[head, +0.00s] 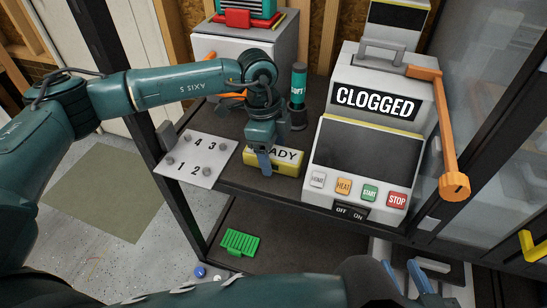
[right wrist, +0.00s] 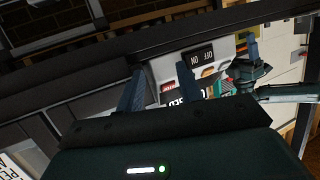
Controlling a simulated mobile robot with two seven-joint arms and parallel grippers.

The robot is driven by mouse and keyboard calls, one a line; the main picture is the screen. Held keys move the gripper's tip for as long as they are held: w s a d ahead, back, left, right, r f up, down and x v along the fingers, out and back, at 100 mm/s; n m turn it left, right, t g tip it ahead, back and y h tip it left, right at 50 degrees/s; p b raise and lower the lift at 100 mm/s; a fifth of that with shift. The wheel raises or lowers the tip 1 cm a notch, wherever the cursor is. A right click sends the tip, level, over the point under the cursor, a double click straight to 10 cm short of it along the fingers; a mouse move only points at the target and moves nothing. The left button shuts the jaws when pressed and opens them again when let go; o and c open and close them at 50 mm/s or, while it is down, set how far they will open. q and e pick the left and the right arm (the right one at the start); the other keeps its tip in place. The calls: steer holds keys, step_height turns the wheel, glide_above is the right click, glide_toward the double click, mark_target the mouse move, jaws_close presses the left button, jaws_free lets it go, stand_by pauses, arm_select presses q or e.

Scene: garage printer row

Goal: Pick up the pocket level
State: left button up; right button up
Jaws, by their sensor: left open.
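I cannot pick out a pocket level with certainty in either view. My left gripper (head: 262,162) points down at a yellow block marked "ADY" (head: 287,164) on the dark shelf, its blue finger in front of the block's left part and hiding some lettering. It is open; I cannot tell whether it touches the block. My right gripper (head: 408,281) is low at the right of the head view, below the printer's front.
A grey printer (head: 367,148) marked "CLOGGED", with an orange lever (head: 446,130), stands right of the block. A numbered plate (head: 194,157) lies left, a dark green-labelled bottle (head: 298,85) behind. A green slotted piece (head: 240,242) lies on the lower shelf. A dark post (head: 170,130) stands left.

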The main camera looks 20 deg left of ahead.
arm_select(q)
steer(key=shift+f, duration=0.45)
steer(key=c, duration=1.1)
steer(key=shift+r, duration=0.1)
